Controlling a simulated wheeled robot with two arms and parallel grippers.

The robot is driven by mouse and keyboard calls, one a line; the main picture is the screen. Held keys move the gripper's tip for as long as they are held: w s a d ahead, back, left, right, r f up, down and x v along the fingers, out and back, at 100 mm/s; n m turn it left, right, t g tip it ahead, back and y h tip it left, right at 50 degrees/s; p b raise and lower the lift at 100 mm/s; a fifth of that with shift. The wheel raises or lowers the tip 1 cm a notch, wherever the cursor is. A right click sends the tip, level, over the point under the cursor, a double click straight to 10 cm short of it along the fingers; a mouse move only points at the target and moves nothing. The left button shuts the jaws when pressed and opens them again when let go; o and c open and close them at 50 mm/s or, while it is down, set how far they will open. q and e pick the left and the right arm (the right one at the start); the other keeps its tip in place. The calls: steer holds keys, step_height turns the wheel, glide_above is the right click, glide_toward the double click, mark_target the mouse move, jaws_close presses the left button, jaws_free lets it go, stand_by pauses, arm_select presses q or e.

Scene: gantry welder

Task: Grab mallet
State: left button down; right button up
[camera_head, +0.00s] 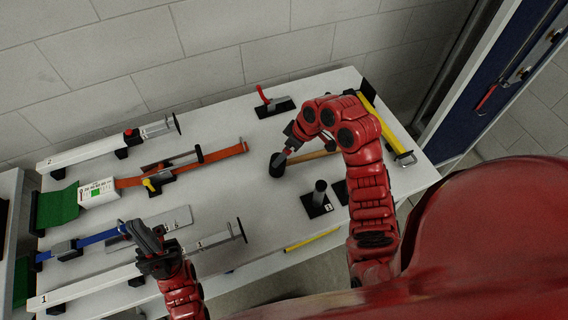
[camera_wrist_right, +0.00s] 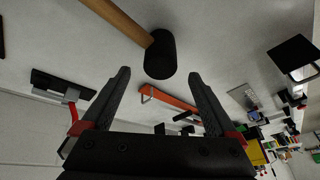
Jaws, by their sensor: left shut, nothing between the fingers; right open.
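The mallet lies on the white table, with its black head (camera_head: 277,164) at the left end and its wooden handle (camera_head: 312,156) running right, partly behind my right arm. In the right wrist view the black head (camera_wrist_right: 160,55) sits just beyond the fingertips, with the handle (camera_wrist_right: 118,20) leading to the upper left. My right gripper (camera_wrist_right: 160,74) is open and empty, pointing at the head; in the head view it (camera_head: 286,153) is close above the head. Contact cannot be told. My left gripper (camera_head: 152,246) is shut and empty over the table's front left.
A red-handled tool (camera_head: 272,104) stands behind the mallet. A black post on a base (camera_head: 318,197) stands in front of it. A yellow bar (camera_head: 383,125) lies at the right edge. Clamps, an orange strap (camera_head: 215,157) and green cloth (camera_head: 57,207) fill the left half.

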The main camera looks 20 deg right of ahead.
mark_target(277, 172)
steer(key=b+x, duration=0.1)
steer(key=x, duration=0.2)
steer(key=shift+w, duration=0.1)
steer(key=shift+a+f, duration=0.15)
steer(key=shift+f, duration=0.4)
steer(key=p+x, duration=0.1)
steer(key=x, duration=0.3)
steer(key=shift+f+p, duration=0.15)
steer(key=shift+p, duration=0.25)
steer(key=shift+f, duration=0.3)
jaws_close()
